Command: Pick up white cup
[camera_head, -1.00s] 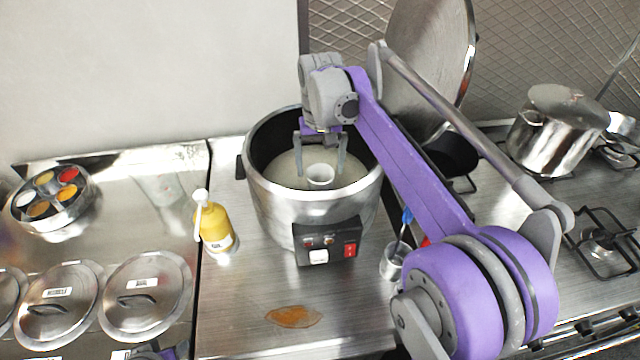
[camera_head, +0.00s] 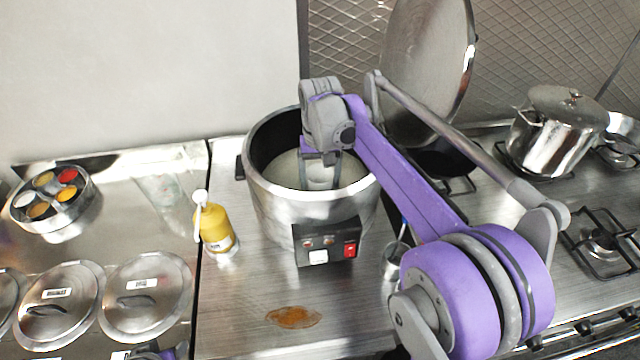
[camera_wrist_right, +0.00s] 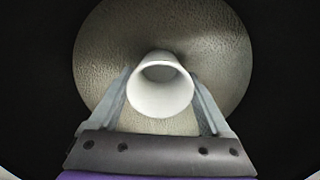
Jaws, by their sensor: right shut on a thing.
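The white cup (camera_wrist_right: 160,97) stands inside the large steel pot (camera_head: 268,190), over its pale, rough-looking contents (camera_wrist_right: 215,45). In the head view the cup (camera_head: 320,180) is mostly hidden by my right gripper (camera_head: 320,178). My right gripper reaches down into the pot from above. In the wrist view its two grey fingers (camera_wrist_right: 160,100) lie on either side of the cup and are shut on it. The cup's open mouth faces the wrist camera. My left gripper is not clearly visible; only a small purple part shows at the bottom edge of the head view.
The pot's rim and dark wall surround my right gripper. A yellow bottle (camera_head: 216,228) stands left of the pot, and a small metal cup (camera_head: 393,264) stands right. A round spice tin (camera_head: 55,222) and lidded containers (camera_head: 147,297) are at left. A stove with pots (camera_head: 553,145) is at right.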

